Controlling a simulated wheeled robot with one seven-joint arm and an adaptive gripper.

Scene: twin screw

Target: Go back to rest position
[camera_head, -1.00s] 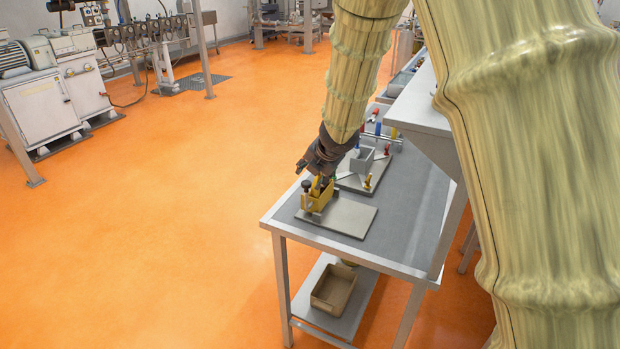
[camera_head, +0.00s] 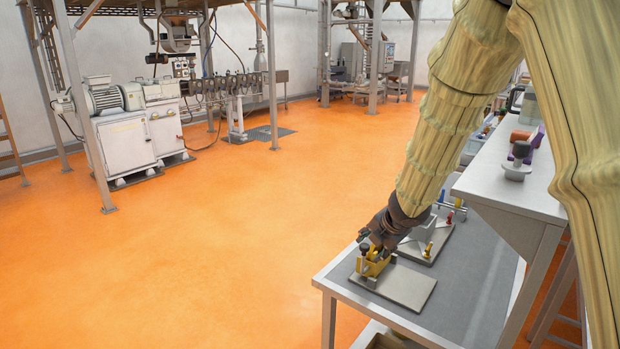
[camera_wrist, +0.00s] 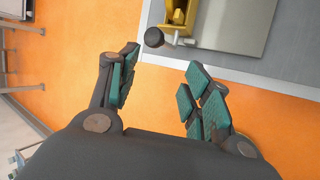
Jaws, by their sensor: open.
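My gripper (camera_head: 372,238) is at the end of my sleeved arm, over the near left corner of the table beside a yellow fixture. In the wrist view my gripper (camera_wrist: 160,90) is open, with green finger pads apart and nothing between them. The yellow fixture (camera_head: 371,265) with a black knob stands on a grey plate (camera_head: 408,288). In the wrist view the yellow fixture (camera_wrist: 178,14) and its black knob (camera_wrist: 154,37) lie ahead of the fingertips, apart from them. Part of the fixture is hidden by my gripper in the head view.
The grey table (camera_head: 465,305) holds a second plate with a grey block (camera_head: 425,235) farther back. A raised shelf (camera_head: 500,192) on the right carries a knobbed part (camera_head: 518,160) and other items. Open orange floor (camera_head: 200,260) lies left of the table. Machines (camera_head: 125,130) stand far left.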

